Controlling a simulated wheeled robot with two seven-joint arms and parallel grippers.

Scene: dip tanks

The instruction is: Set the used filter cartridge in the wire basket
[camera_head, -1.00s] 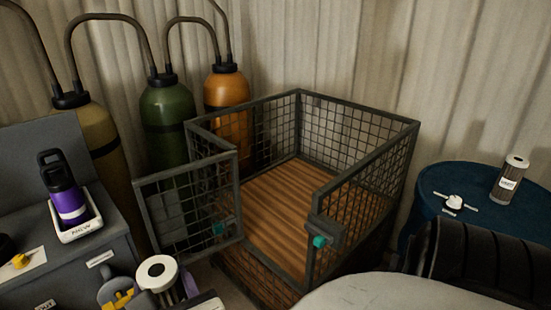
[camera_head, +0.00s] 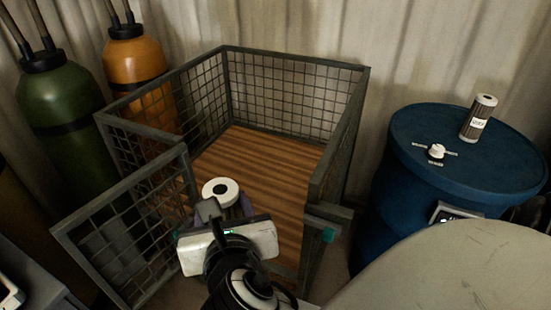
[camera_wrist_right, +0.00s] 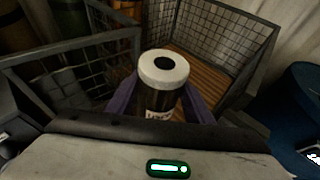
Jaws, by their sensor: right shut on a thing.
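A filter cartridge with a white ring cap and dark centre (camera_head: 220,190) is held upright by my right gripper (camera_head: 230,208). In the right wrist view, its dark body (camera_wrist_right: 160,98) with a pale label sits between the purple fingers of the right gripper (camera_wrist_right: 163,102). The wire basket (camera_head: 297,60) has grey mesh walls and a slatted wooden floor. Its front is open and its gate (camera_head: 120,235) is swung out to the left. The cartridge appears at the open front; its height over the floor is unclear. My left gripper is out of view.
Green (camera_head: 60,110) and orange (camera_head: 134,68) cylinders stand at left. The basket floor (camera_head: 265,160) looks clear.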

